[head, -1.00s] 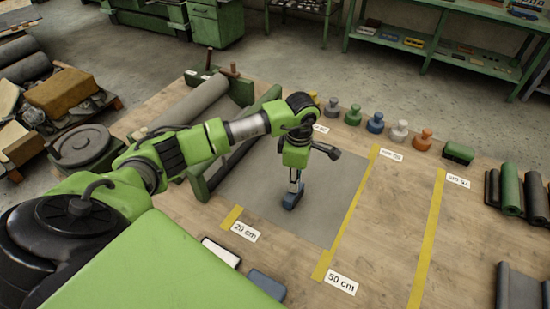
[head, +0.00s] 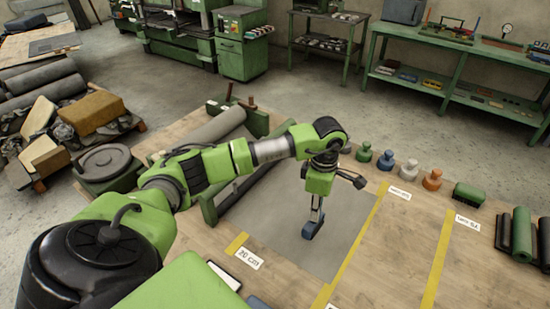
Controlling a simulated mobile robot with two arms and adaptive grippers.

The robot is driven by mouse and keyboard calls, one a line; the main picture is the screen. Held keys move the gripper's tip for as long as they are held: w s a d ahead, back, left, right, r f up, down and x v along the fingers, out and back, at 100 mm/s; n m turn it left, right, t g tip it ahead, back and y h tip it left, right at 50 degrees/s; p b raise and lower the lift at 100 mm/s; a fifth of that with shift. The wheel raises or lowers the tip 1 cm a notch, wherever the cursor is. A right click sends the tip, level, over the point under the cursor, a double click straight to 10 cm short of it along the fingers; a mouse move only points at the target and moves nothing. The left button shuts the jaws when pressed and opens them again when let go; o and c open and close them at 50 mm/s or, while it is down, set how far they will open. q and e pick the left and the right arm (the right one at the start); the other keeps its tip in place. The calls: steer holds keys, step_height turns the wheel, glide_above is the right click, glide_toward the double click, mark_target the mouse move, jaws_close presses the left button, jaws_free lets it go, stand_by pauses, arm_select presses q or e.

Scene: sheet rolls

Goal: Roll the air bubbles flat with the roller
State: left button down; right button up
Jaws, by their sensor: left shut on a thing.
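The grey sheet (head: 275,215) lies flat on the wooden table, partly hidden by my left arm. I cannot make out any air bubbles on it at this size. My left gripper (head: 317,212) points down over the middle of the sheet. The roller's details are too small to tell. My right gripper is not in view.
A green frame with a grey roll (head: 215,127) stands left of the sheet. Coloured knobbed weights (head: 386,160) and a green block (head: 469,195) line the table's back. Yellow tape strips (head: 437,260) mark the right side. Dark and green rolls (head: 521,232) lie far right. Bare table lies between.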

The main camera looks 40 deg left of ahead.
arm_select(q)
step_height(320, 180, up, 2)
steer(key=shift+w+d+r+p, duration=0.1)
steer(key=shift+p, duration=0.25)
steer(key=shift+r, duration=0.3)
steer(key=shift+r+p, duration=0.35)
steer(key=shift+r, duration=0.1)
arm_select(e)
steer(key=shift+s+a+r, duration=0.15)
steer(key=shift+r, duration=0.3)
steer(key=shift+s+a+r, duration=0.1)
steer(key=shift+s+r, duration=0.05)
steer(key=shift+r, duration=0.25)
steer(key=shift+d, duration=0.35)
arm_select(q)
steer(key=shift+d, duration=0.1)
